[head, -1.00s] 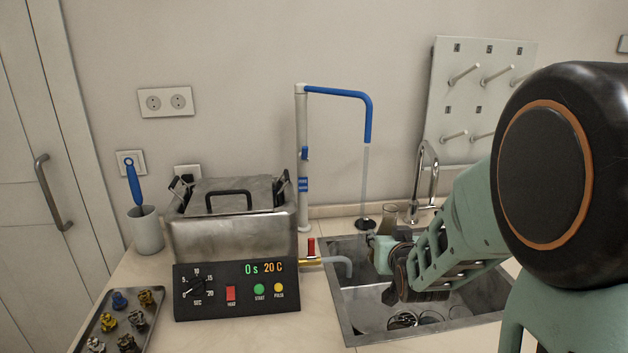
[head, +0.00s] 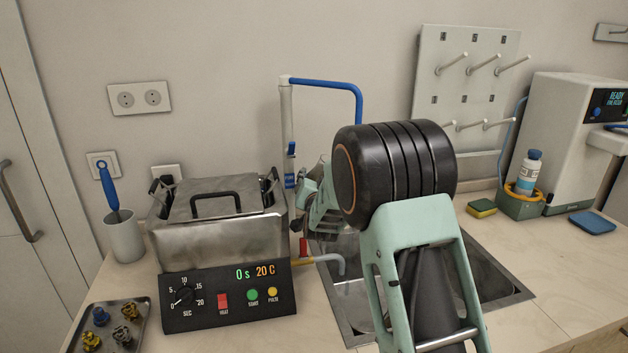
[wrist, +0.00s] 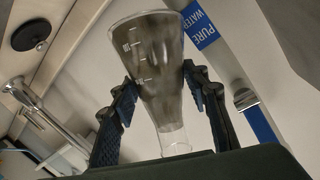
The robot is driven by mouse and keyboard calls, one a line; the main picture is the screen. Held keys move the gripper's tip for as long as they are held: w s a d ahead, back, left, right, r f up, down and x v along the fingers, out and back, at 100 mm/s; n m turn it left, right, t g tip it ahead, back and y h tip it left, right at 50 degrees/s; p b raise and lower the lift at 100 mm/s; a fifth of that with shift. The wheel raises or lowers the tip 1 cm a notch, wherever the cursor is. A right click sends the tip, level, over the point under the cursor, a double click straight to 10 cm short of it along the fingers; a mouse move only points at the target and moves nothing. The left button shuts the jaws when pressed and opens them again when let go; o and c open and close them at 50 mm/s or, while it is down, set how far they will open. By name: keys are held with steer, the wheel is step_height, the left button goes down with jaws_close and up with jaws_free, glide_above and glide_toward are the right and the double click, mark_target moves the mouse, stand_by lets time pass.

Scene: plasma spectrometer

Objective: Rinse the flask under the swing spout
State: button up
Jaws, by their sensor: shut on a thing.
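A clear conical flask (wrist: 150,75) with white graduations sits between the fingers of my gripper (wrist: 162,115), which is shut on it. Its wide end is at the top of the wrist view and its narrow neck at the bottom. In the head view, my gripper (head: 312,185) is just right of the white post, but the flask cannot be made out. The swing spout (head: 325,84) is a blue arm bending down at its right end; its lower part is hidden behind my arm. Its post, labelled PURE WATER (wrist: 203,30), is close beside the flask in the wrist view.
The steel sink (head: 500,290) is partly hidden under my arm. A steel bath (head: 220,245) with a red-handled drain tap stands left. A peg board (head: 465,95) hangs behind. A sponge (head: 481,208) and a bottle (head: 528,172) stand right. A tray (head: 75,325) lies front left.

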steer(key=s+d+p, duration=0.4)
steer(key=s+d, duration=0.2)
steer(key=d, duration=0.3)
steer(key=shift+s+d, duration=0.3)
steer(key=shift+d, duration=0.1)
stand_by(0.4)
stand_by(1.1)
steer(key=s+r+b, duration=0.2)
steer(key=s+b, duration=0.1)
steer(key=s, duration=0.9)
